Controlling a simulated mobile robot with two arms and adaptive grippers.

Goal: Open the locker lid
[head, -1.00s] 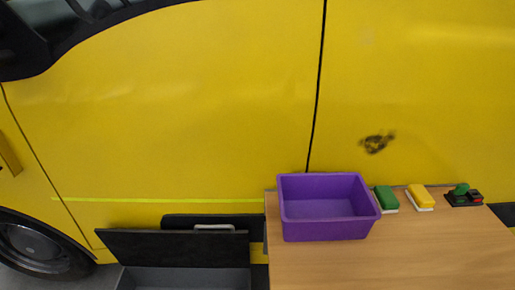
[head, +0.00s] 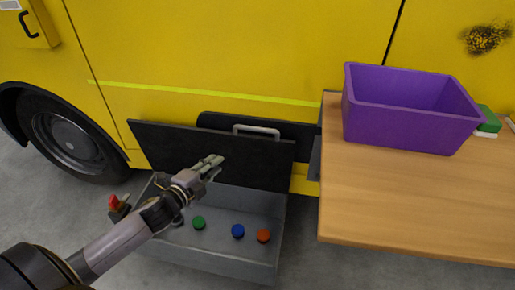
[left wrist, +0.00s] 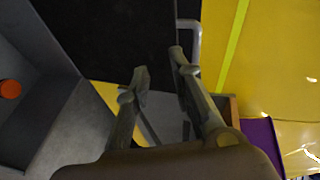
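The grey locker (head: 208,262) stands low beside the yellow vehicle, and its inside shows. Its black lid (head: 165,142) is raised and stands steeply at the back. A pale metal handle (head: 256,130) shows at the lid's top edge; I cannot tell which panel it is fixed to. My left gripper (head: 214,164) is in front of the lid. In the left wrist view its fingers (left wrist: 160,62) are apart with nothing between them, and the handle (left wrist: 194,45) is beyond the tips. Contact with the lid cannot be told. My right gripper is not in view.
Green (head: 199,223), blue (head: 238,231) and orange-red (head: 263,236) round pieces are inside the locker. A red-topped item (head: 114,203) is at its left. A wooden table (head: 410,205) with a purple bin (head: 408,122) stands close on the right. Grey floor lies left.

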